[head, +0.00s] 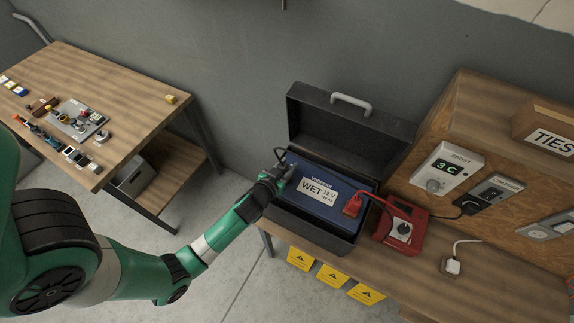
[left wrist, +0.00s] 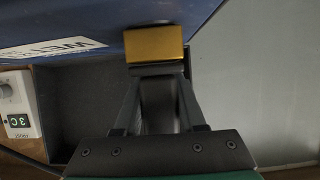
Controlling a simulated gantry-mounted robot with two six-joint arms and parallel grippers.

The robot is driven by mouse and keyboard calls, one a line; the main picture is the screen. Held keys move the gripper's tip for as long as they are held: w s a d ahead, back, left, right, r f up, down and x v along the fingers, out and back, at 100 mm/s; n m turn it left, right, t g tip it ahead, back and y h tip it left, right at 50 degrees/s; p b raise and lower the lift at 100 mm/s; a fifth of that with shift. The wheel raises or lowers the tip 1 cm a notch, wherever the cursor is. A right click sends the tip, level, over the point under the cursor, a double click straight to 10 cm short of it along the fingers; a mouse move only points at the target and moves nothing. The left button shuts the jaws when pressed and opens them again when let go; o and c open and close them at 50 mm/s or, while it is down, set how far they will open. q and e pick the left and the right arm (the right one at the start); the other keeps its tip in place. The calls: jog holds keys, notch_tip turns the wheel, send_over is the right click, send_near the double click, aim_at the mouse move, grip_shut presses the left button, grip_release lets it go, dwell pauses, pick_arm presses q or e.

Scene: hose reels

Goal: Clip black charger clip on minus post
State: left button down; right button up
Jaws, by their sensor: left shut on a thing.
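The blue battery (head: 345,218) sits in an open black case, its WET 12 V label facing up. A red clip (head: 352,206) is on the battery's right side.
The case lid (head: 335,125) stands open behind the battery. The red charger (head: 402,228) is right of the case. A wooden panel with a thermostat (head: 447,172) and sockets rises at the right. Another table (head: 130,75) with small parts stands at the left.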

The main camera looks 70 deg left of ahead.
pick_arm(q)
jog(key=shift+c, duration=2)
grip_release()
jog(key=v, duration=1.1)
jog(key=shift+s+d+r+b, duration=0.15)
jog(key=shift+s+r+b, duration=0.1)
jog(key=shift+b, duration=0.1)
jog(key=shift+w, duration=0.1)
